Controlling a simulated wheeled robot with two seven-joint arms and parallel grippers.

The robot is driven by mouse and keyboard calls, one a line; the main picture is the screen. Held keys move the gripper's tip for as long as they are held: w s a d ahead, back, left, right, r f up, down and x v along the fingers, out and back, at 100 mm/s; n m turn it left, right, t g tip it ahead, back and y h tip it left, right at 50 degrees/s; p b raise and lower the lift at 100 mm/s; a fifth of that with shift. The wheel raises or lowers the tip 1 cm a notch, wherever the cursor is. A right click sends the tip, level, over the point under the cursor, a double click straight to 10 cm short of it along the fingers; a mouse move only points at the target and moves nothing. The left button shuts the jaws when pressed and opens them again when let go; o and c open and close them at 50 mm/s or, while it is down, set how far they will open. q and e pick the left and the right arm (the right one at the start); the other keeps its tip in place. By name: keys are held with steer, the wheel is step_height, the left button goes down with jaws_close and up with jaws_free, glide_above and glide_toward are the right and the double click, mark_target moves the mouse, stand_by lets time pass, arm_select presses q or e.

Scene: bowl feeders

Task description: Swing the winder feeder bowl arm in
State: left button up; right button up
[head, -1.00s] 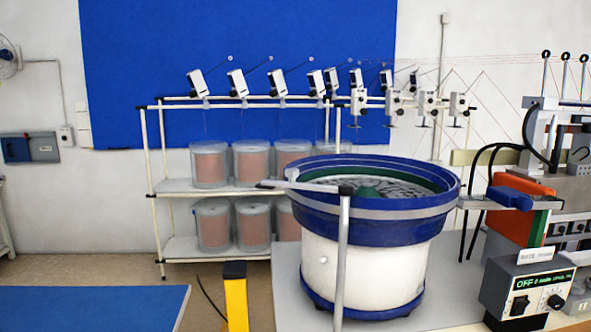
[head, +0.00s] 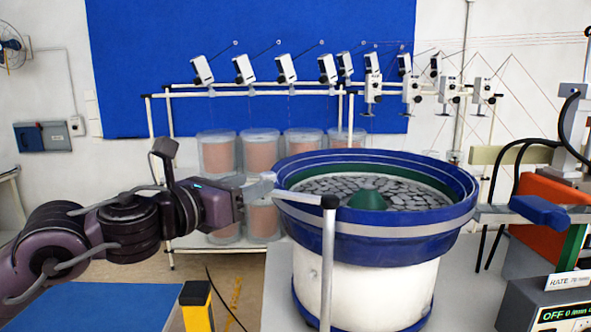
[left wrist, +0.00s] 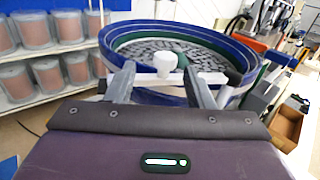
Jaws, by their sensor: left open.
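The feeder bowl (head: 345,228) is blue with a pale band and a white base, and holds many grey flat parts around a green cone. A grey post (head: 328,265) stands before it. The bowl arm (head: 300,196), a light bar, runs left from the post's dark top to my left gripper (head: 261,187). In the left wrist view, the open left gripper (left wrist: 163,82) has one finger on each side of a white knob (left wrist: 166,62). I cannot tell whether the fingers touch it. The bar's far end is partly hidden by the gripper. My right gripper is not in view.
A yellow post (head: 197,308) stands in front at the left of the table (head: 275,300). A rack with copper-coloured spools (head: 217,152) stands behind. A control box (head: 545,300) and orange machine part (head: 545,205) are at the right.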

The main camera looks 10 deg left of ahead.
mark_target(262, 176)
arm_select(q)
steer(key=shift+d+r+m+p, duration=0.35)
steer(key=shift+r+p, duration=0.1)
steer(key=shift+p, duration=0.3)
steer(key=p+x, duration=0.1)
steer(key=x, duration=0.1)
steer(key=shift+w+d, duration=0.2)
steer(key=shift+w, duration=0.1)
steer(key=p+x, duration=0.1)
steer(key=x, duration=0.1)
steer(key=shift+w+d+f, duration=0.15)
steer(key=shift+w, duration=0.15)
steer(key=shift+w+d+f, duration=0.1)
steer(key=shift+w+f, duration=0.05)
steer(key=shift+w, duration=0.2)
steer(key=c, duration=0.5)
jaws_close()
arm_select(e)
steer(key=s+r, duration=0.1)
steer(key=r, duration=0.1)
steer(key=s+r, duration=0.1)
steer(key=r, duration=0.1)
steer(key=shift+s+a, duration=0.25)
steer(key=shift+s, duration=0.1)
